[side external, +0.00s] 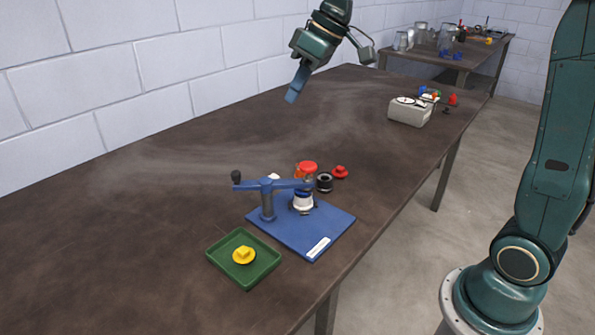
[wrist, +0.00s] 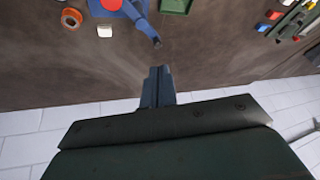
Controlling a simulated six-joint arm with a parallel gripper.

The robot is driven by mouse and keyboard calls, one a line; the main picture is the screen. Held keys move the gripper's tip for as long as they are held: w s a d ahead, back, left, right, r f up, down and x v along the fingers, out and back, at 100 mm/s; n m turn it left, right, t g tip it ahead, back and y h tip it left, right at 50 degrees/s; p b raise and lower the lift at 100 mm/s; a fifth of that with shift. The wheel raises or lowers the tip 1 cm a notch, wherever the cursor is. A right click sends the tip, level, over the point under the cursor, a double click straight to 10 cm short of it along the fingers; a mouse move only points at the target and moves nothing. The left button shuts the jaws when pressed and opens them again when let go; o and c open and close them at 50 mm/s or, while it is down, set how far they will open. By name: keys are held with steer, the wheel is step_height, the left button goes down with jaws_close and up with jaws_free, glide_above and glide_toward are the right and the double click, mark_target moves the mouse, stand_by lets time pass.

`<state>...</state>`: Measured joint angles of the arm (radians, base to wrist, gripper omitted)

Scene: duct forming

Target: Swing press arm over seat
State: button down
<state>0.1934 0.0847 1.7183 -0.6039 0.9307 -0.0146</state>
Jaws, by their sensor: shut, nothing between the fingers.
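A blue press (side external: 266,184) stands on a blue base plate (side external: 290,236) on the brown table. Its arm reaches right from the post and ends over a white cylindrical seat (side external: 302,202). A dark knob (side external: 236,176) is at the arm's left end. A red cap (side external: 307,167) shows at the arm's right end. In the wrist view the press arm (wrist: 140,20) is at the top, with its dark knob nearest my gripper. My gripper (side external: 291,97) is shut and empty, high above the table behind the press, well apart from it.
A green tray (side external: 222,263) with a yellow part (side external: 244,254) sits in front of the press. A dark ring (side external: 324,181) and a red part (side external: 341,171) lie right of it. A grey boxed device (side external: 409,111) stands farther back.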

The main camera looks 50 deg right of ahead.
steer(key=w+d+f+n+g+y, duration=0.1)
steer(key=w+d+f+g+y, duration=0.1)
steer(key=w+d+f, duration=0.4)
steer(key=w+f+y, duration=0.1)
steer(key=w+f, duration=0.4)
steer(key=w, duration=0.2)
steer(key=shift+w+d+f+n+y, duration=0.2)
steer(key=shift+f+n+y, duration=0.05)
steer(key=shift+n+y, duration=0.05)
steer(key=shift+a+f, duration=0.1)
steer(key=a+f, duration=0.8)
steer(key=a, duration=0.1)
steer(key=shift+a, duration=0.15)
stand_by(0.3)
steer(key=shift+a+g, duration=0.1)
steer(key=shift+g, duration=0.2)
